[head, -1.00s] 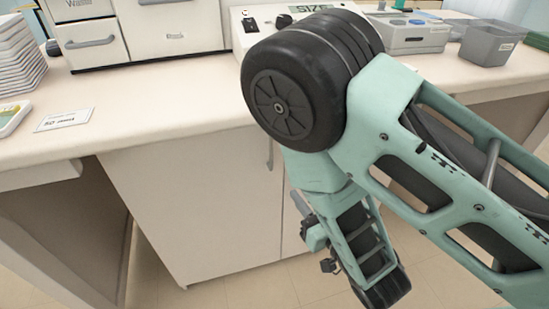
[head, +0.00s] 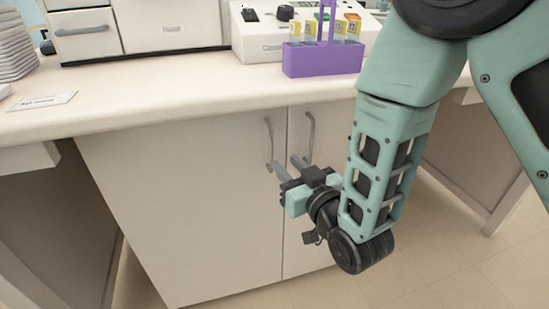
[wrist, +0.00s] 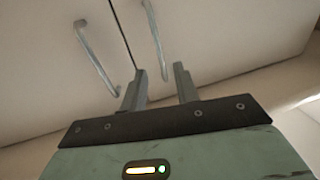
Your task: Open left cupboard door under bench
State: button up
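The left cupboard door (head: 190,200) under the bench is a plain pale panel and looks shut. Its grey vertical bar handle (head: 269,140) is near its right edge; this handle also shows at upper left in the wrist view (wrist: 97,58). My gripper (head: 281,162) is open and empty, its two fingers pointing at the cupboard front near the lower ends of the handles. In the wrist view my gripper (wrist: 159,68) is right of and below the left handle, with neither finger around it. Contact with the door cannot be told.
The right door (head: 325,230) has its own bar handle (head: 310,138) close beside the seam. A purple rack (head: 320,61) with colourful pieces stands on the bench top (head: 170,105) above. Open leg room lies left and right of the cupboard.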

aim_at(272, 149)
jog(key=p+x, duration=0.1)
jog(key=x, duration=0.5)
jog(key=shift+w+a+r, duration=0.1)
jog(key=shift+w+a, duration=0.05)
jog(key=shift+w, duration=0.2)
grip_shut()
